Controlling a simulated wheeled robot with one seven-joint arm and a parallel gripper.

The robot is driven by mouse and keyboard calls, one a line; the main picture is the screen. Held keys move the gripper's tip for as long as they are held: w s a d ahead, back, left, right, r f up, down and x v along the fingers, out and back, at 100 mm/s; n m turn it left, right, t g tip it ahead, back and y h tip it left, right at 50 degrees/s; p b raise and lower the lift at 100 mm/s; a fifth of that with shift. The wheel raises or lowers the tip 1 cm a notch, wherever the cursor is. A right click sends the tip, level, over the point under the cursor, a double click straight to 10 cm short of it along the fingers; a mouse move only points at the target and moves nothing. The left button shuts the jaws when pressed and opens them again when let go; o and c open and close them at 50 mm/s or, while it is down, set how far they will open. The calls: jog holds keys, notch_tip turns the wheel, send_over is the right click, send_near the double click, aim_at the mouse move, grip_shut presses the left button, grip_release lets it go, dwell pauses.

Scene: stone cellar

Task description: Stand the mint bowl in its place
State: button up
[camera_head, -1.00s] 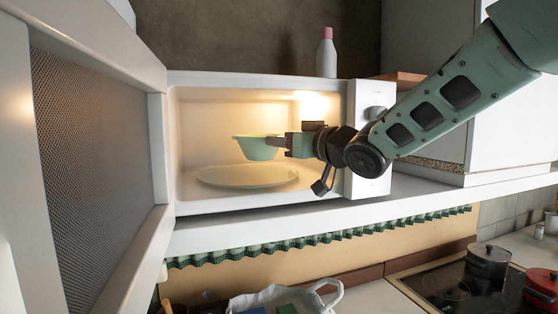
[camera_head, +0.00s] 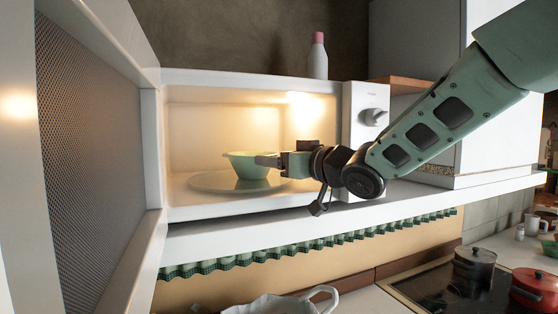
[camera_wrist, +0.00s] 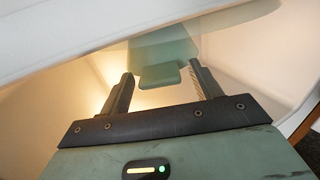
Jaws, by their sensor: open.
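The mint bowl (camera_head: 246,169) is upright inside the lit microwave and appears to rest on the round turntable plate (camera_head: 205,183). My gripper (camera_head: 268,160) reaches in from the right at the bowl's rim. In the wrist view, the two fingers of my gripper (camera_wrist: 163,78) are apart, one on each side of the bowl's small tab handle. The bowl (camera_wrist: 160,48) shows there straight ahead, with a gap between the tab and each finger. The bowl's underside is partly hidden in the wrist view.
The microwave door (camera_head: 95,150) stands open on the left. The control panel (camera_head: 369,105) is close beside my wrist on the right. A white bottle with a pink cap (camera_head: 318,58) stands on top. Pots (camera_head: 474,264) stand on the hob below.

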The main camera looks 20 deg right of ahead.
jog(key=p+v, duration=0.3)
jog(key=v, duration=0.9)
jog(key=shift+p, duration=0.35)
